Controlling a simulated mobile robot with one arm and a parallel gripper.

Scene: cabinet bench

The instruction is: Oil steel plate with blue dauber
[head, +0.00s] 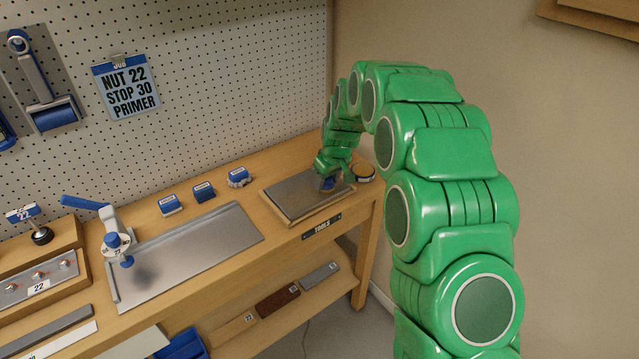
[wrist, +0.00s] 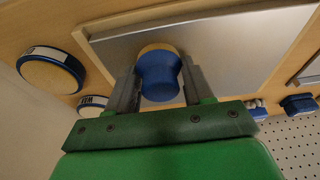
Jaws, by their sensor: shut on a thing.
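My gripper (head: 328,176) is at the end of the green arm, over the right part of the framed steel plate (head: 290,194). In the wrist view my gripper (wrist: 160,88) is shut on the blue dauber (wrist: 160,78), with one finger on each side of its waisted handle. A tan pad edge shows on the dauber's side toward the plate (wrist: 225,48). In the head view the dauber (head: 327,184) is a small blue patch, partly hidden by the fingers. I cannot tell whether its pad touches the plate. No clear oil film shows on the plate.
A round tin (head: 362,171) stands right of the plate, near the bench end. Several blue-topped blocks, one here (head: 203,192), stand behind a larger steel tray (head: 185,250). A stand with a blue lever (head: 112,238) is at that tray's left. The pegboard (head: 220,80) rises behind.

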